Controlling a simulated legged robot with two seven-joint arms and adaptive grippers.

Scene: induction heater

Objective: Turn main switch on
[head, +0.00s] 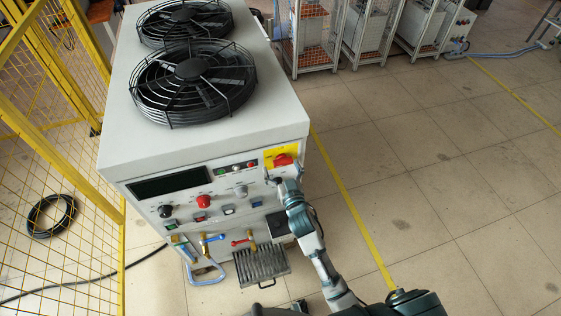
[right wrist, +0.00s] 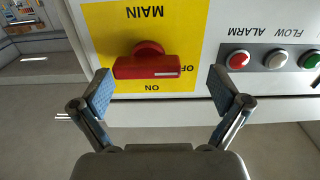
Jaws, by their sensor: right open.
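The main switch is a red rotary handle (right wrist: 148,64) on a yellow plate (right wrist: 190,20), upside down in the right wrist view. Its bar lies level, and its white mark is on the side of the OFF label. In the head view the switch (head: 284,160) is at the upper right of the heater's front panel. My right gripper (head: 283,174) is just in front of it. In the right wrist view my right gripper (right wrist: 160,92) is open, with one pad to each side of the handle and gaps between. I see no contact. My left gripper is not in view.
The grey heater cabinet (head: 120,125) has two black fans (head: 192,82) on top. Indicator lamps (right wrist: 275,60) sit beside the switch plate. Knobs, including a red one (head: 203,201), are lower on the panel. A yellow mesh fence (head: 60,190) stands left. Floor at right is clear.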

